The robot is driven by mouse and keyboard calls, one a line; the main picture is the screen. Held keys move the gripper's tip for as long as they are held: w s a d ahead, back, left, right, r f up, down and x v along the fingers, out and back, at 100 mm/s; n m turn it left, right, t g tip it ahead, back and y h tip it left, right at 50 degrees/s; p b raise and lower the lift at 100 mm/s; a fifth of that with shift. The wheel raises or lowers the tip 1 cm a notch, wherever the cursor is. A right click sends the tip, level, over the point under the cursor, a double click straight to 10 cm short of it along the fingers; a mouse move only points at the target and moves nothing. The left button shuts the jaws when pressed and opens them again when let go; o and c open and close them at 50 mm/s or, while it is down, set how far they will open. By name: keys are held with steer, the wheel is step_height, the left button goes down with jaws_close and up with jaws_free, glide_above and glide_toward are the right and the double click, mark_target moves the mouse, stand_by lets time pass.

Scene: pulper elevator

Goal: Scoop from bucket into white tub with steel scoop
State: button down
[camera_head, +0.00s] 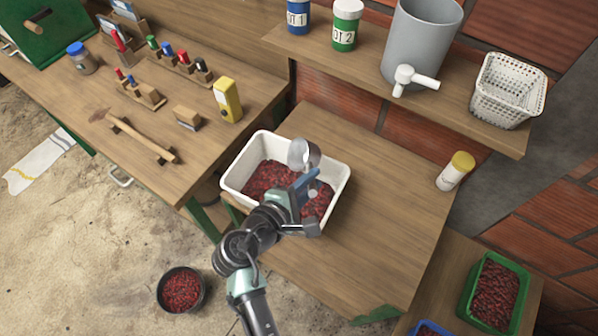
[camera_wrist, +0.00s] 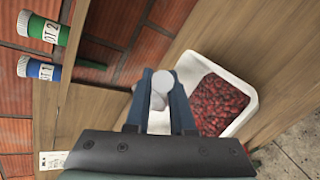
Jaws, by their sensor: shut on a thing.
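The white tub (camera_head: 231,188) stands on the wooden bench and holds many dark red cherries. It also shows at the right of the wrist view (camera_wrist: 228,72). The steel scoop (camera_head: 304,153) is over the tub, its shiny bowl toward the tub's far side. My gripper (camera_head: 308,188) is above the tub, shut on the scoop. In the wrist view the scoop (camera_wrist: 158,88) shows pale between my gripper's blue fingers (camera_wrist: 160,100). I cannot tell whether the bowl holds cherries. The dark round bucket (camera_head: 181,312) stands on the floor at lower left with red cherries in it.
A shelf (camera_head: 350,58) behind the bench holds a grey container (camera_head: 420,45) with a white tap, a white basket (camera_head: 508,90) and labelled jars. A green crate (camera_head: 466,300) holds cherries. The bench right of the tub is clear.

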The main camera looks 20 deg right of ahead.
steer(key=d+f+m+y+p, duration=0.3)
steer(key=d+y+p, duration=0.3)
steer(key=y+p, duration=0.3)
steer(key=shift+s+f+m+g+p, duration=0.2)
steer(key=shift+f+m+g+p, duration=0.15)
steer(key=shift+f, duration=0.4)
stand_by(1.6)
